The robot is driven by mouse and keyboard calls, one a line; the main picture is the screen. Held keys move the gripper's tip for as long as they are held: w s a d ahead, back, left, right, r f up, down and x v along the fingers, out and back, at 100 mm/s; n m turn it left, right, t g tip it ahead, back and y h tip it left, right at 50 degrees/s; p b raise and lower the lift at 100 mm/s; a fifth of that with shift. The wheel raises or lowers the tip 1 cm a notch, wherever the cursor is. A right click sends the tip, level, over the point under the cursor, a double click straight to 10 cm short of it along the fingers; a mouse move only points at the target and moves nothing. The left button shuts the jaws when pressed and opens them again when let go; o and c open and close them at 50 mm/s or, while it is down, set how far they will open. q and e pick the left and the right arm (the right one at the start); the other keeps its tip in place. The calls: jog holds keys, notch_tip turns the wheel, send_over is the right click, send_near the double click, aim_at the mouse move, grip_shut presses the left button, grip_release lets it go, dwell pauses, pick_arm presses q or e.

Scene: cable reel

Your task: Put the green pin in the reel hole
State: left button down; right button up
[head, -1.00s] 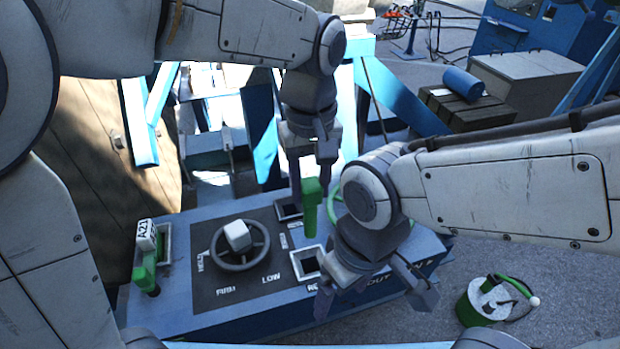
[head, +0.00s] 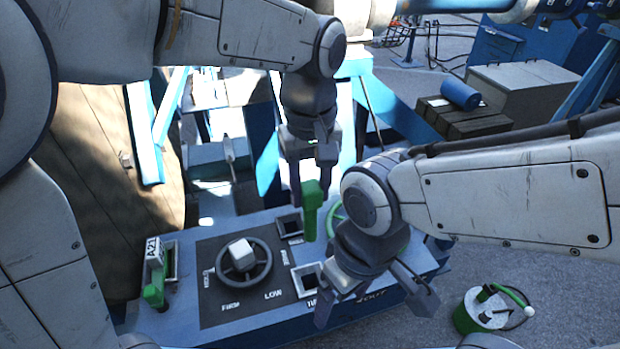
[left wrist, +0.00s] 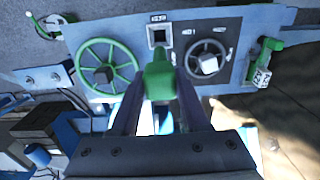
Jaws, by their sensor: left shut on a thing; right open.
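The green pin (head: 311,212) hangs from my left gripper (head: 313,183), which is shut on its upper part. The pin is over the control panel, near its back square opening; I cannot tell its height. In the left wrist view the pin (left wrist: 158,80) shows between the fingers. My right gripper (head: 375,300) is open and empty above the panel's front right part. A brown wooden surface, which looks like the reel (head: 95,185), stands at the left. I cannot make out the reel hole.
The blue control panel (head: 180,325) carries a grey handwheel (head: 262,281), a tagged green lever (head: 154,293) at left and a green handwheel (left wrist: 109,68). A green bucket (head: 468,318) stands on the floor at right. A crate (head: 455,118) is at the back right.

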pick_arm(q)
jog(key=shift+r+p, duration=1.25)
jog(key=shift+r, duration=0.35)
